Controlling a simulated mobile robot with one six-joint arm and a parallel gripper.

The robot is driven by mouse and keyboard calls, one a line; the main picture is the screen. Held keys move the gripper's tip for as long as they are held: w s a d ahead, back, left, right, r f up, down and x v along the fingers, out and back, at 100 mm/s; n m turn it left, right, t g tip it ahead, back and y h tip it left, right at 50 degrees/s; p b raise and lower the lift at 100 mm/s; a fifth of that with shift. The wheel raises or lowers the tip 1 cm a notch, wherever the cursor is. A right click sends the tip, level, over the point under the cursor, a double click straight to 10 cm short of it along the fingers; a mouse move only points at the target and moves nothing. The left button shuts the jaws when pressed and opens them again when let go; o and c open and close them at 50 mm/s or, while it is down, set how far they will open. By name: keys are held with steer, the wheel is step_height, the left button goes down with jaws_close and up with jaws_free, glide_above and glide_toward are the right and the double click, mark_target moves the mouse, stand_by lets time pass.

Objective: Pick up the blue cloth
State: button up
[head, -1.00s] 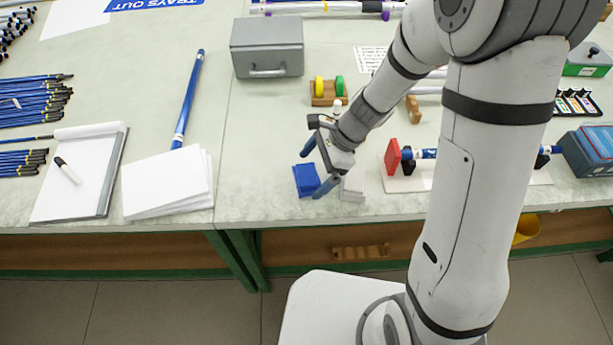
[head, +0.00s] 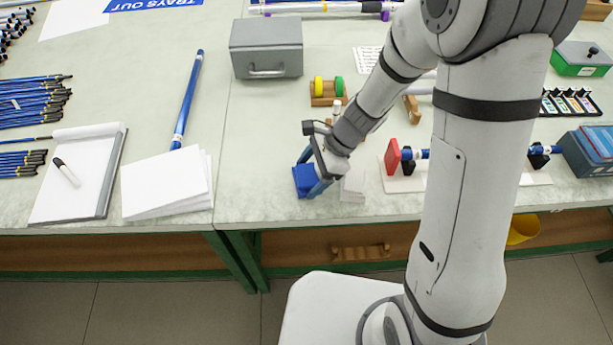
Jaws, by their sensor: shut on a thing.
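The blue cloth (head: 303,180) is a small folded square near the front edge of the table, in the middle of the head view. My gripper (head: 309,179) is down at the cloth, its blue fingers pointing down and toward the left. It is shut on the cloth. The fingers cover the cloth's right part, and I cannot tell whether the cloth is clear of the table.
A white block (head: 353,184) stands just right of the gripper. Further right is a white stand with a red plate (head: 392,157). A grey box (head: 266,48) stands behind. White sheets (head: 166,184) lie to the left. Bare tabletop lies between sheets and cloth.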

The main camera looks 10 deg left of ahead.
mark_target(310, 173)
step_height(310, 173, up, 10)
steer(key=shift+p, duration=0.7)
